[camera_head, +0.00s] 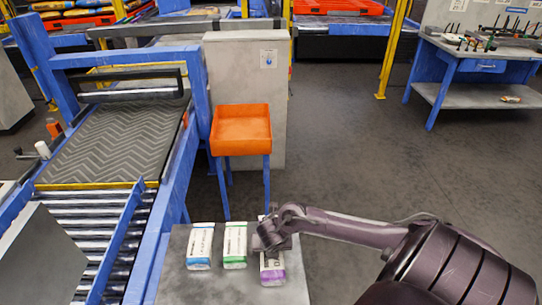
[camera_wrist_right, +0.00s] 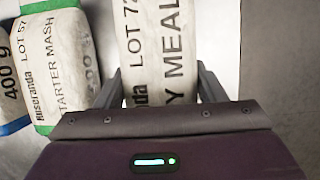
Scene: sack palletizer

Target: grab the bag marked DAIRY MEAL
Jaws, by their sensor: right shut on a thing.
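The bag with the purple end (camera_head: 271,270) is the rightmost of three on the grey table. In the right wrist view its white face (camera_wrist_right: 160,40) reads "Y MEAL" and "LOT 72"; the rest of the name is out of view. My right gripper (camera_head: 268,238) is over this bag and covers part of it. In the right wrist view the gripper's fingers (camera_wrist_right: 160,85) are on both sides of the bag, shut on it. I cannot tell whether the bag is clear of the table. My left gripper is not in view.
Left of it are a green-ended bag (camera_head: 235,245), marked STARTER MASH in the wrist view (camera_wrist_right: 62,65), and a blue-ended bag (camera_head: 199,245). An orange tray (camera_head: 241,128) on blue legs stands behind the table (camera_head: 222,284). A roller conveyor (camera_head: 85,235) runs at left. Open floor lies to the right.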

